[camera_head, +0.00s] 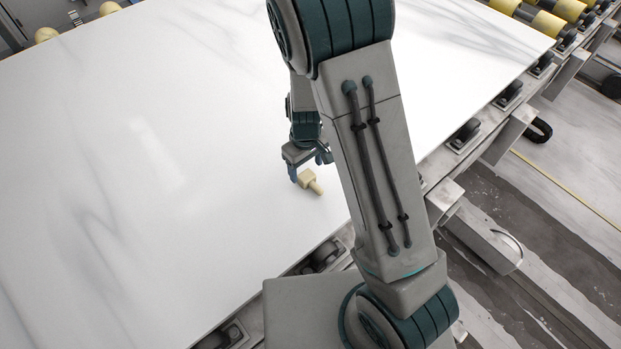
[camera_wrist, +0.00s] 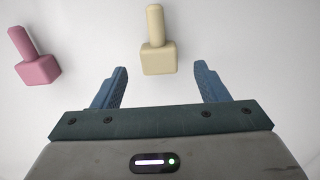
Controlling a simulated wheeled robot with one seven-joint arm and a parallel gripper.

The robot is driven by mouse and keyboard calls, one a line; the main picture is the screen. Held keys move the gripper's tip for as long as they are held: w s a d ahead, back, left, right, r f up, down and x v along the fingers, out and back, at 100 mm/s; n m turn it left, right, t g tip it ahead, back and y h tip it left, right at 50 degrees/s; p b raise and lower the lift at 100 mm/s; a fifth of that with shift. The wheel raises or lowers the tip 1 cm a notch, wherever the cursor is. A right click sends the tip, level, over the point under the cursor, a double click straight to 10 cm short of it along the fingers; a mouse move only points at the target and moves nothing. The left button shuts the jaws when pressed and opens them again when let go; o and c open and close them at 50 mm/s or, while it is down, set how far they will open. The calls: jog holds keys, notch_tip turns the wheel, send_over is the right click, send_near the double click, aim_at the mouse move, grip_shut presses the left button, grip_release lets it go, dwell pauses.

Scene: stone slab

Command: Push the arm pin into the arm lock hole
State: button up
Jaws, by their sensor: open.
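A cream piece (camera_head: 310,181), a block with a round peg on one side, lies on the white slab. It also shows in the wrist view (camera_wrist: 158,57), just beyond my fingertips, in line with the gap between them. My gripper (camera_head: 310,168) is open and empty; its two blue fingers also show in the wrist view (camera_wrist: 160,68). A pink piece (camera_wrist: 37,64) of like shape lies left of the fingers in the wrist view; I cannot see it in the head view. I cannot tell whether either piece is the arm pin. No lock hole can be made out.
The white stone slab (camera_head: 130,200) is wide and mostly clear to the left. It lies on a roller frame; rollers (camera_head: 465,133) and brackets line its right edge. My arm hides part of the slab in the head view.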

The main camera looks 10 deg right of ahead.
aim_at(308, 177)
jog(key=f, duration=0.3)
jog(key=shift+s+d+f+p, duration=0.2)
jog(key=shift+d+p, duration=0.05)
jog(key=shift+p, duration=0.05)
jog(key=shift+f, duration=0.7)
jog(key=c, duration=1.2)
